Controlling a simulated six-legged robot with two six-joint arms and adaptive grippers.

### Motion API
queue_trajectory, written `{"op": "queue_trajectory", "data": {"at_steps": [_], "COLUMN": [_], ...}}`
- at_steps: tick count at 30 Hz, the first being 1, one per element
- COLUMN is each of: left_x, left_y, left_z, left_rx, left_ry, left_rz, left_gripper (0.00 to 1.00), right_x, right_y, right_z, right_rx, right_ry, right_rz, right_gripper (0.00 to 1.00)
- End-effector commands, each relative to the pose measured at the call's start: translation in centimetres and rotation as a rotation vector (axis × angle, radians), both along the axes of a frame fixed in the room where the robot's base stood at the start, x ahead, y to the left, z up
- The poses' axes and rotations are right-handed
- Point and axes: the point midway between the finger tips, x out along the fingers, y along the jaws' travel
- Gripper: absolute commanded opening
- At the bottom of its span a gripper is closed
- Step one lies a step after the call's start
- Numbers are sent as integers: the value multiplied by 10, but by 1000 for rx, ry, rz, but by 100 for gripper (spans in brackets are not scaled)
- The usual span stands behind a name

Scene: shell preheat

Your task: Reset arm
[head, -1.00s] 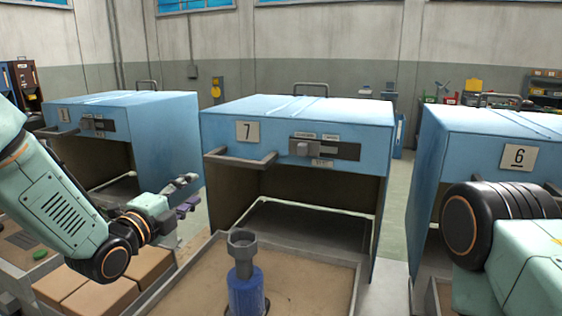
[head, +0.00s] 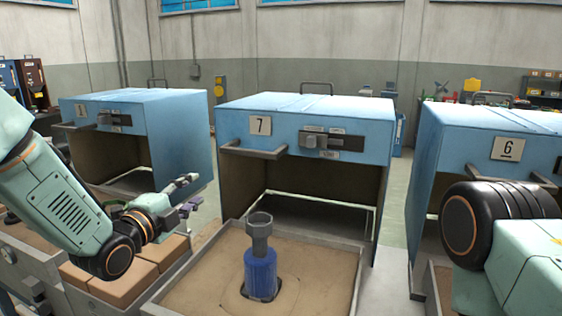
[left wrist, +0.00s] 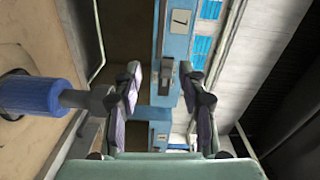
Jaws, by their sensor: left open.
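My left gripper (head: 187,194) is open and empty in the head view, in front of the gap between two blue box ovens. In the left wrist view its two fingers (left wrist: 165,95) stand apart with nothing between them. My right arm shows at the right edge of the head view, but its gripper is out of view. A blue cylinder with a grey socket-like top (head: 260,262) stands upright in the sandy tray (head: 180,308), right of the left gripper and apart from it. It also shows in the left wrist view (left wrist: 40,97).
The blue oven marked 7 (head: 350,115) stands open-fronted behind the tray. Another blue oven (head: 170,125) is to its left, and oven 6 (head: 465,125) is on the right, partly behind my right arm. Brown blocks (head: 130,278) lie below the left gripper.

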Motion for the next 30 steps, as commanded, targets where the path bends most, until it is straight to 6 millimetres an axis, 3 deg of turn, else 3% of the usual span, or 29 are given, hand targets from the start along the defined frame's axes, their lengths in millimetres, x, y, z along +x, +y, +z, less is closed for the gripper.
{"op": "queue_trajectory", "data": {"at_steps": [8,11,14,21,26,30], "left_x": [-5,-15,-36,-132,-215,-297], "left_y": [7,11,15,22,25,29], "left_z": [-26,-47,-88,-214,-280,-323], "left_rx": [-268,-401,-571,-953,-1097,-1147], "left_ry": [192,300,465,885,1090,1230], "left_rz": [67,117,207,562,838,1087], "left_gripper": [42,42,42,42,42,42], "right_x": [0,0,0,0,0,0], "right_y": [0,0,0,0,0,0], "right_z": [0,0,0,0,0,0], "right_rx": [0,0,0,0,0,0], "right_ry": [0,0,0,0,0,0], "right_rz": [0,0,0,0,0,0], "right_gripper": [40,40,40,40,40,40]}}
